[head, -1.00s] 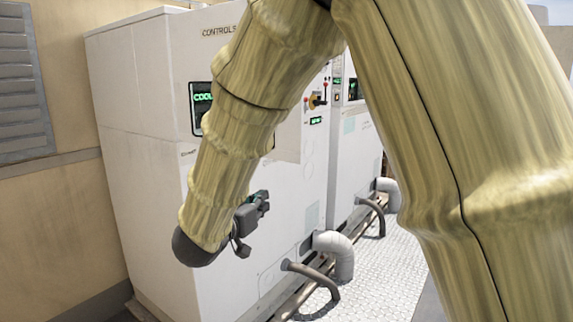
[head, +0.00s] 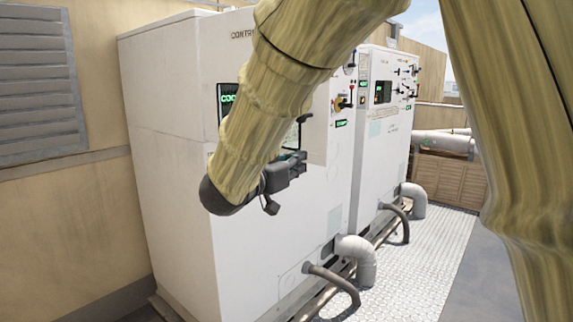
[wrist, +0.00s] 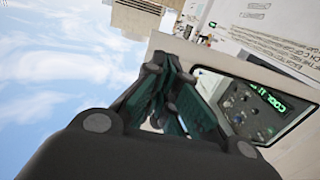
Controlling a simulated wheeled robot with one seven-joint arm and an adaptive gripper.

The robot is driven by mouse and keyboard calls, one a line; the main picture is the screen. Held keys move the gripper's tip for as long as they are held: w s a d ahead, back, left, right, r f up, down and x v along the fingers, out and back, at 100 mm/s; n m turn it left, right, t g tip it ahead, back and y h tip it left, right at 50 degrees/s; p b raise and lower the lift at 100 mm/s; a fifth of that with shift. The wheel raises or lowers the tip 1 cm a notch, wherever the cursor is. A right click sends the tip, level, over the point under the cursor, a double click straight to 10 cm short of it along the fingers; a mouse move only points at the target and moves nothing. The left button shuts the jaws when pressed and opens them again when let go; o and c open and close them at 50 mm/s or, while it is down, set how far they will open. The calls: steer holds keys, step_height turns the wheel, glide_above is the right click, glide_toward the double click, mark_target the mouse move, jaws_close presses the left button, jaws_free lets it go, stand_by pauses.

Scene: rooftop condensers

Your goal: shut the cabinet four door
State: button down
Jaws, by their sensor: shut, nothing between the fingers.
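The near white cabinet (head: 170,150) fills the middle of the head view. A second white cabinet (head: 385,135) stands behind it to the right. I cannot read which one is number four. A pale flat panel (head: 318,145) stands out from the near cabinet's front, just right of my gripper; it looks like a door standing open, but my arm hides part of it. My gripper (head: 298,165) is shut and empty, in front of the near cabinet's front. In the wrist view my gripper (wrist: 175,100) is beside a dark window with a green display (wrist: 250,105).
Grey pipes (head: 355,258) stick out low from the cabinet fronts. A tan wall with a louvre (head: 40,85) is at the left. A brown slatted box (head: 450,178) stands at the far right.

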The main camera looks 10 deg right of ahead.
mark_target(319, 155)
steer(key=p+x, duration=0.1)
steer(key=x, duration=0.5)
steer(key=shift+w+d, duration=0.25)
steer(key=shift+d, duration=0.05)
